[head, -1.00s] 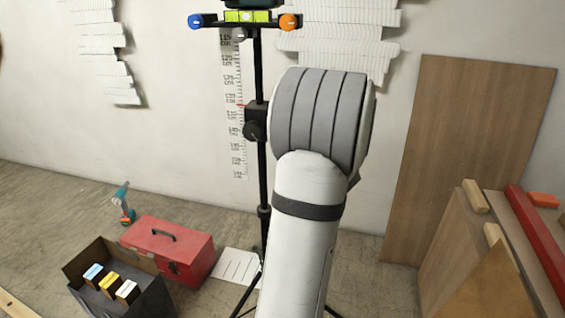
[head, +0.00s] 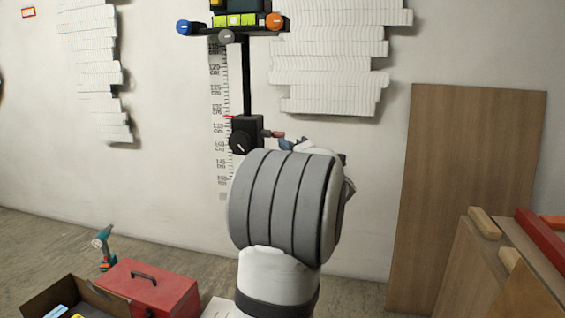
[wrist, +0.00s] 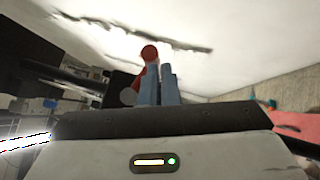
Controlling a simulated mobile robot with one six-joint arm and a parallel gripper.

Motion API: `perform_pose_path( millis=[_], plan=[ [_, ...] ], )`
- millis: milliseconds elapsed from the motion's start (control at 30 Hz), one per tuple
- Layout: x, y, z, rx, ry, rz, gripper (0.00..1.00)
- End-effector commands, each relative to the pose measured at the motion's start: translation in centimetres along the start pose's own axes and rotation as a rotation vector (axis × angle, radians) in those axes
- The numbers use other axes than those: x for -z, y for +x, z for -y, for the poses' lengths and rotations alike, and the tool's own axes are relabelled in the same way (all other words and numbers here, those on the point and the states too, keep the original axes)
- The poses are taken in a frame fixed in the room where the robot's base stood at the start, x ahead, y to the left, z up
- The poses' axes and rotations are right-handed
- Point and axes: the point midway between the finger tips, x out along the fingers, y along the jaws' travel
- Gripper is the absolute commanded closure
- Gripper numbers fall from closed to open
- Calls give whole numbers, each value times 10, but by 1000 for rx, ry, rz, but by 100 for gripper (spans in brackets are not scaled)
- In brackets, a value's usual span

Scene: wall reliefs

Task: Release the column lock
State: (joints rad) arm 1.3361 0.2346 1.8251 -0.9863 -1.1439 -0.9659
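The column lock is a black clamp block with a round knob (head: 240,142) on the dark upright column (head: 247,80). A lever with a red end (head: 277,134) sticks out to its right. My gripper (head: 287,143) is close to that red end, partly hidden by my own wrist. In the wrist view, the red ball-ended lever (wrist: 149,52) shows at the tip of the left blue-grey finger, its stem running down beside it. The two fingers of my gripper (wrist: 158,72) stand close together with a thin gap. I cannot tell whether they touch the lever.
A crossbar (head: 228,31) with blue, grey and orange knobs tops the column, beside a scale (head: 220,110). White relief strips (head: 330,65) hang behind. A red toolbox (head: 150,288), an open box (head: 75,298) and a drill (head: 104,246) lie low left. Wooden boards (head: 465,200) lean right.

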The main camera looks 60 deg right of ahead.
Motion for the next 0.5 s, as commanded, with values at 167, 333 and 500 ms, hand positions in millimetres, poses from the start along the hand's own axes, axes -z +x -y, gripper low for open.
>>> perform_pose_path(
  millis=[167, 333, 500],
  plan=[
    [-2, -1, 1, 4, 1, 4, 100],
    [0, -4, 4, 3, 0, 4, 100],
    [12, -14, 13, 2, 0, 2, 100]
  ],
)
